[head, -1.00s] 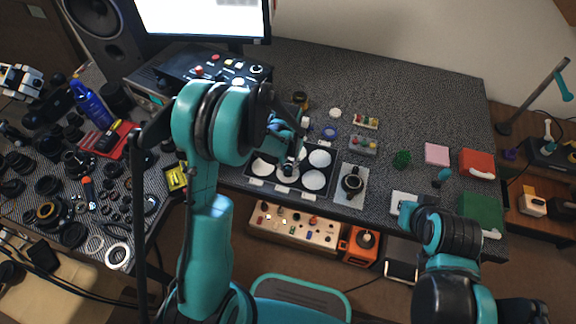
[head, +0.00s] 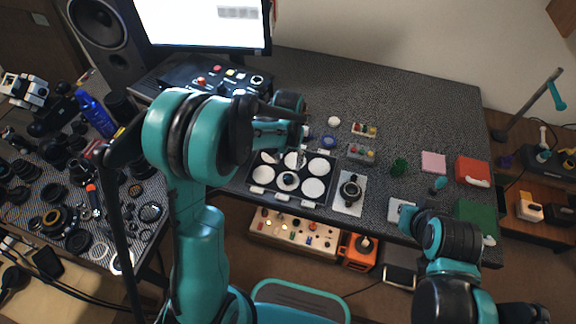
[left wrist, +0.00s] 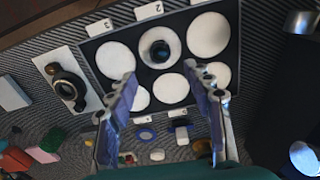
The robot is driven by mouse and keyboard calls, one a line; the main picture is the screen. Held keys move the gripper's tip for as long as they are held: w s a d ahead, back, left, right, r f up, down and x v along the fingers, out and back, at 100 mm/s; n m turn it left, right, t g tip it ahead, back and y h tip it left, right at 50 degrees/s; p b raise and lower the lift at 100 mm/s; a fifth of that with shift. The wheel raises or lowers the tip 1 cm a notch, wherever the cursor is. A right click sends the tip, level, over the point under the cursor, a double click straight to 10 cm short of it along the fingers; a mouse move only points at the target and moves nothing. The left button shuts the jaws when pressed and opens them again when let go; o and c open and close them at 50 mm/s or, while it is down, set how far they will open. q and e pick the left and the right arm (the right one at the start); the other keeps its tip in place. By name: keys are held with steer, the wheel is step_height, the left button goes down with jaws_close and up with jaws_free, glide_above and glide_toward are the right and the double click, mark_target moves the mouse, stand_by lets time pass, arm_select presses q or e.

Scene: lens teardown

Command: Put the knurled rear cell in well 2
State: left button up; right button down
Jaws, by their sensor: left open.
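The knurled rear cell, a small black ring (left wrist: 160,51), lies in the middle well of the row with number labels, beside label 2, in the left wrist view. In the head view it is the dark ring (head: 288,180) in the tray's front middle well. The tray (left wrist: 88,47) has several white round wells; the others in view look empty. My left gripper (left wrist: 159,76) is open, its two fingers apart with nothing between them, above the tray. In the head view the left gripper (head: 301,158) is over the back part of the tray.
A lens body (head: 351,189) stands on a white mat right of the tray. Pink (head: 433,162) and red (head: 472,170) blocks lie farther right. The back right tabletop is clear.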

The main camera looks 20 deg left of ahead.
arm_select(q)
steer(key=s+a+r+t, duration=0.1)
steer(key=s+r+t, duration=0.1)
steer(key=s+r, duration=0.35)
steer(key=s+a+r+t, duration=0.1)
steer(key=s+r, duration=0.1)
steer(key=r, duration=0.6)
steer(key=s+r+n+t, duration=0.1)
steer(key=s+r+t, duration=0.2)
steer(key=s, duration=0.6)
steer(key=shift+s+a+t+p, duration=0.2)
steer(key=shift+a+t+p, duration=0.15)
steer(key=shift+t, duration=0.25)
steer(key=shift+f+b, duration=0.3)
steer(key=shift+b, duration=0.05)
